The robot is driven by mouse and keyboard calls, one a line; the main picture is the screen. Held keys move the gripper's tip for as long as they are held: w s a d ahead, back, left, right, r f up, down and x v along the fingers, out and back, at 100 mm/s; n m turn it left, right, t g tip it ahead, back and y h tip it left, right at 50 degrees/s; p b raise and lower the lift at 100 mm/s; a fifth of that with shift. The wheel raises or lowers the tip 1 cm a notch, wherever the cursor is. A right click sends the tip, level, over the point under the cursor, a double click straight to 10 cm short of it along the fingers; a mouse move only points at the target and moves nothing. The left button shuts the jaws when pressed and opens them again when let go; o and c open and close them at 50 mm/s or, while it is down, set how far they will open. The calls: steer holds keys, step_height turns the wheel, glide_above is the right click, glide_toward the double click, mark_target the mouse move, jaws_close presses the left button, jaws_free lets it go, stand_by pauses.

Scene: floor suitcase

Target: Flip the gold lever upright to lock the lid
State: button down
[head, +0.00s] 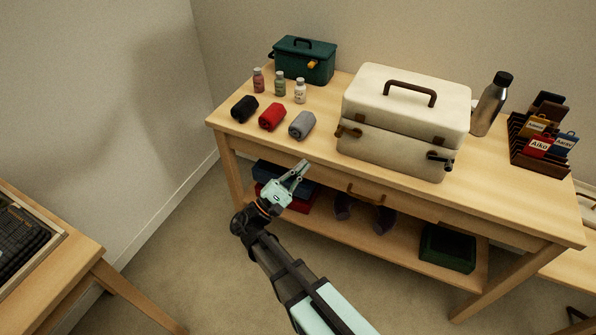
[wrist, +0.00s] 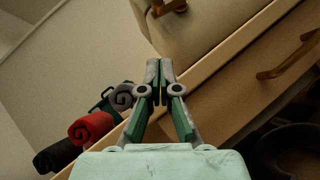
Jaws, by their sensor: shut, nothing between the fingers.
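The cream case (head: 405,110) stands on the wooden table with its lid down. A brass-brown lever (head: 348,131) sits at the left of its front, sticking out rather than standing upright; it also shows at the top of the wrist view (wrist: 170,8). A darker latch (head: 440,161) sits at the right of the front. My gripper (head: 301,168) is in front of the table edge, below and left of the brass lever, apart from it. Its fingers are shut and empty, and in the wrist view the tips (wrist: 160,68) point toward the case.
Rolled black, red and grey cloths (head: 302,125) lie left of the case, with small bottles (head: 280,84) and a green box (head: 303,62) with a yellow-orange catch behind. A metal bottle (head: 488,108) stands right. The drawer handle (head: 366,194) projects below the tabletop.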

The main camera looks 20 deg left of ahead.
steer(key=w+d+r, duration=0.4)
steer(key=d+r, duration=0.1)
steer(key=r, duration=0.1)
steer(key=shift+w+r, duration=0.35)
steer(key=shift+w+d+r+m, duration=0.1)
steer(key=shift+m, duration=0.3)
